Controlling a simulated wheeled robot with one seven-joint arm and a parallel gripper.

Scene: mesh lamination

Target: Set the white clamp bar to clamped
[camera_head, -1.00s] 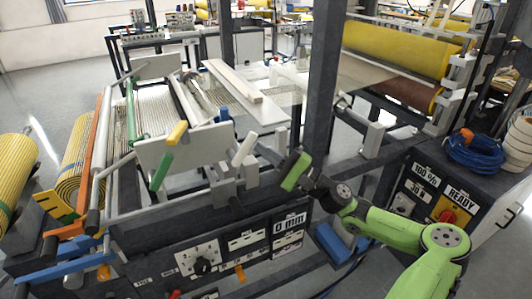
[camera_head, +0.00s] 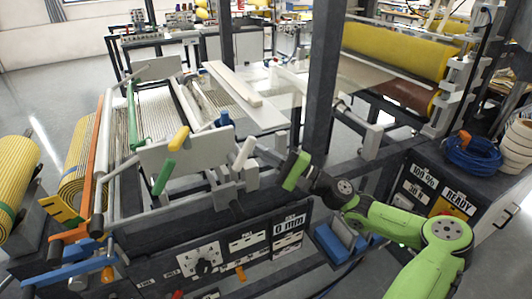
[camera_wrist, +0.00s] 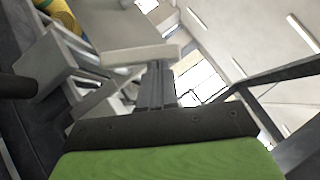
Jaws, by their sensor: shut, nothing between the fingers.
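A short white lever bar (camera_head: 243,153) stands tilted at the right end of the grey plate on the lamination machine; I take it to be the white clamp bar. Its upper end leans right. My gripper (camera_head: 266,154) is just to its right, fingers shut and empty, pointing left toward it. In the wrist view, my shut fingers (camera_wrist: 156,84) reach up to a pale bar (camera_wrist: 140,54) that crosses by their tips. I cannot tell whether they touch. The lever's lower mount is partly hidden among grey brackets.
A yellow handle (camera_head: 179,138) and a green handle (camera_head: 164,177) are on the grey plate (camera_head: 200,148). A dark upright post (camera_head: 322,80) stands close behind my gripper. The control panel (camera_head: 205,264) is below. A blue cable coil (camera_head: 473,155) lies at right.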

